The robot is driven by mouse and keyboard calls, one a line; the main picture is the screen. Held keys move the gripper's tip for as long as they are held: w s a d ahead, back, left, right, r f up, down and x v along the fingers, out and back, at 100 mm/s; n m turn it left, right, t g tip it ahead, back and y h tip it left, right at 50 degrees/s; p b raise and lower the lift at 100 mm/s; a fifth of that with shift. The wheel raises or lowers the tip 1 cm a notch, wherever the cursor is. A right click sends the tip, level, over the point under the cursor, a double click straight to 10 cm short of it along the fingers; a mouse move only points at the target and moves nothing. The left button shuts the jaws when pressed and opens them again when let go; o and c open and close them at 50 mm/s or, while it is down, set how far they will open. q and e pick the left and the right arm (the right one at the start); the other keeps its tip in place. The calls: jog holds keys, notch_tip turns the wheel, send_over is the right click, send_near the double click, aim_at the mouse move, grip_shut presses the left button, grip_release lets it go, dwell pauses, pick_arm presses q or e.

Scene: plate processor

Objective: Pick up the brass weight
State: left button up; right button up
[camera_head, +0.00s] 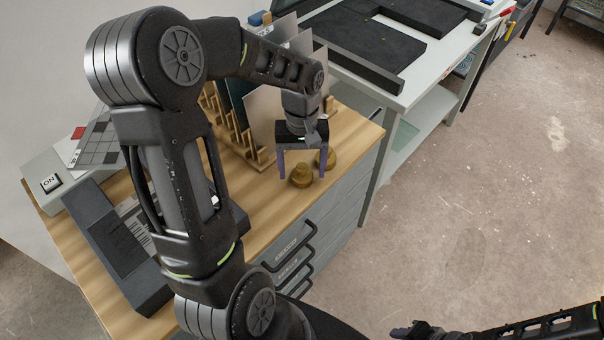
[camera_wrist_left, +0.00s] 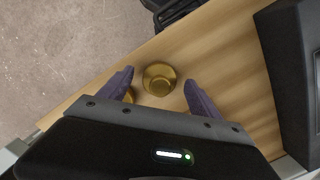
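A brass weight (camera_head: 302,177), round with a narrower knob on top, stands on the wooden top near its front edge. It also shows in the left wrist view (camera_wrist_left: 159,80), in the gap between the fingertips. A second brass weight (camera_head: 329,158) stands just behind and to the right, partly hidden by a finger; a sliver of it shows beside one finger in the wrist view (camera_wrist_left: 129,96). My left gripper (camera_head: 302,174) is open and empty, pointing down over the first weight, apparently without contact. My right gripper (camera_head: 416,331) is low at the bottom edge, far from the weights.
A wooden rack (camera_head: 240,140) with upright plates stands close behind my left gripper. A dark box (camera_head: 115,240) and a grey unit with an ON button (camera_head: 51,182) lie to the left. Drawer handles (camera_head: 290,247) stick out below the front edge.

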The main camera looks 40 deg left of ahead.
pick_arm(q)
grip_shut()
dwell(0.6)
